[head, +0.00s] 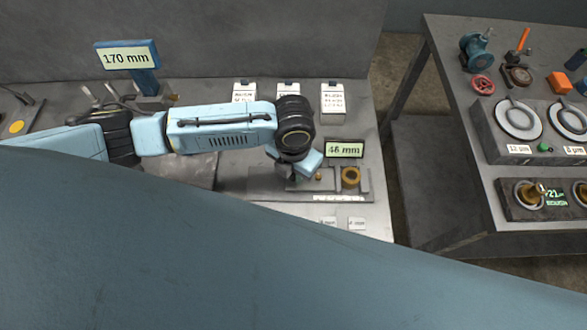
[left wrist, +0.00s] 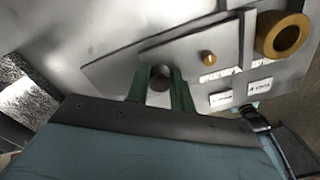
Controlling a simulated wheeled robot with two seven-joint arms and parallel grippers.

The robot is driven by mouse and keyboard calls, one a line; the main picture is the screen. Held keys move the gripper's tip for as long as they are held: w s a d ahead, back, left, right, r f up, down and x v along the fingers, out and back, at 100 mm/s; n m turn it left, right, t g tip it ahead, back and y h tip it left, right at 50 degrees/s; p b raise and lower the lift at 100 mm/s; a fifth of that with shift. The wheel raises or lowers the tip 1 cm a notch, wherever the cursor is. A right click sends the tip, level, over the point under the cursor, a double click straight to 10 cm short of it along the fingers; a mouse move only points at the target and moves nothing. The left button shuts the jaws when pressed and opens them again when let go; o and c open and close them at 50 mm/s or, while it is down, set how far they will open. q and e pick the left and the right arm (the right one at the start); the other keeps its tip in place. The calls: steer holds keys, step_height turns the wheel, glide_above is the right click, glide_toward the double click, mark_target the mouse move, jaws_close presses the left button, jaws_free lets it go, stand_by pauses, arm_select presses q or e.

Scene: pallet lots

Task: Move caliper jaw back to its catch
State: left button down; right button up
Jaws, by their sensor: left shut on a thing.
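The caliper (head: 362,193) lies on the grey bench, with a small display (head: 345,149) reading 46 mm behind it. A brass ring (head: 350,177) sits at its right end, and a small brass pin (head: 318,176) stands left of the ring. In the left wrist view, the green fingers of my left gripper (left wrist: 160,86) are shut on a dark round knob (left wrist: 162,72), which seems to belong to the caliper jaw. The brass pin (left wrist: 208,58) and brass ring (left wrist: 283,38) are right of the fingers, apart from them. My wrist hides the fingertips and knob in the head view. My right gripper is not seen.
A blue stand with a 170 mm sign (head: 127,55) is at the back left. Small tags (head: 356,223) lie in front of the caliper. A second bench (head: 500,180) with gauges is at the right, across a gap.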

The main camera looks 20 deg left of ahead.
arm_select(q)
steer(key=shift+a+r+p, duration=0.1)
steer(key=shift+a+p, duration=0.2)
steer(key=a+p, duration=0.1)
steer(key=s+a+p, duration=0.1)
steer(key=a, duration=0.1)
steer(key=a+p, duration=0.1)
steer(key=a, duration=0.1)
steer(key=shift+s, duration=0.25)
steer(key=c, duration=1.2)
jaws_free()
steer(key=shift+a, duration=0.15)
